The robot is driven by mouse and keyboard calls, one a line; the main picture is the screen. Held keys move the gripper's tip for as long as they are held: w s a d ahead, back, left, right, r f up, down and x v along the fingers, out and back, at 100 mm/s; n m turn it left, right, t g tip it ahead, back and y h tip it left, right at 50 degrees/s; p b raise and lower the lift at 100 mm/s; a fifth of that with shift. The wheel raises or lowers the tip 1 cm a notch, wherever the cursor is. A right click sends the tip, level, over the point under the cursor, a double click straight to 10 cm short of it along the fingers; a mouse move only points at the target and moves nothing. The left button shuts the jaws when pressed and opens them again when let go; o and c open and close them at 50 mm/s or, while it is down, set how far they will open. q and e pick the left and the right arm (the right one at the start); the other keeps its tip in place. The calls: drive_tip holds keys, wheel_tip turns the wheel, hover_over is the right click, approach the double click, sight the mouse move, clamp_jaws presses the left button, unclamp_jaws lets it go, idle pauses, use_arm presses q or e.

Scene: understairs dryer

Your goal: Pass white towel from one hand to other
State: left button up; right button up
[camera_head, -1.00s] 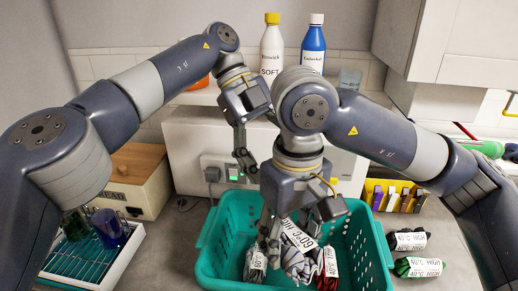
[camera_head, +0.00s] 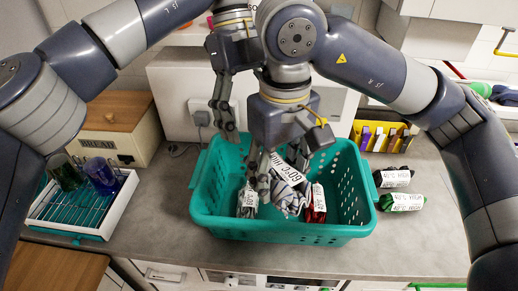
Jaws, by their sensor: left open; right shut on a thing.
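The white towel (camera_head: 289,196), a pale grey-striped bundle with a white "60°C" label, is at the middle of the teal basket (camera_head: 300,235). My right gripper (camera_head: 276,172) reaches down into the basket and is shut on this towel, its fingers partly covering it. I cannot tell whether the towel is lifted off the basket floor. My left gripper (camera_head: 226,128) is open and empty, pointing down above the basket's back left rim, left of the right gripper and apart from the towel.
A yellow box (camera_head: 382,135) stands behind. A dish rack (camera_head: 82,206) and wooden bread box (camera_head: 118,124) are left. The front counter is clear.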

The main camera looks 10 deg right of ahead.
sight(279, 168)
use_arm(q)
drive_tip(key=shift+x, duration=3.2)
drive_tip(key=c, duration=1.2)
use_arm(e)
drive_tip(key=o, duration=1.2)
wheel_tip(279, 168, up, 12)
